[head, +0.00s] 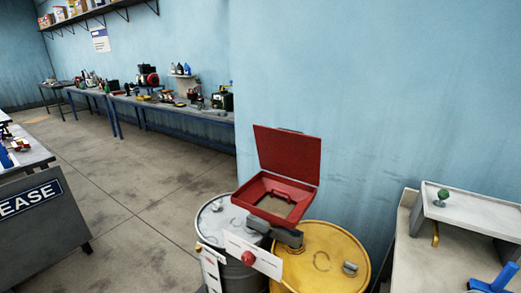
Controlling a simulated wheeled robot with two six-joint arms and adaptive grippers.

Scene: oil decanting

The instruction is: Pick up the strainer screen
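A red box-shaped drum funnel (271,184) with its hinged lid (287,152) standing open sits above two drums in the head view. A tan square patch (278,207) shows in the floor of the funnel; I cannot tell whether it is the strainer screen or an opening. No other strainer screen can be made out. Neither of my grippers is in view.
A grey drum (217,222) and a yellow drum (338,262) stand side by side below the funnel. A dark grey fitting (288,238) and a white tag (252,254) are in front. A bench (428,270) with a raised shelf (475,213) is at right. Open floor lies left.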

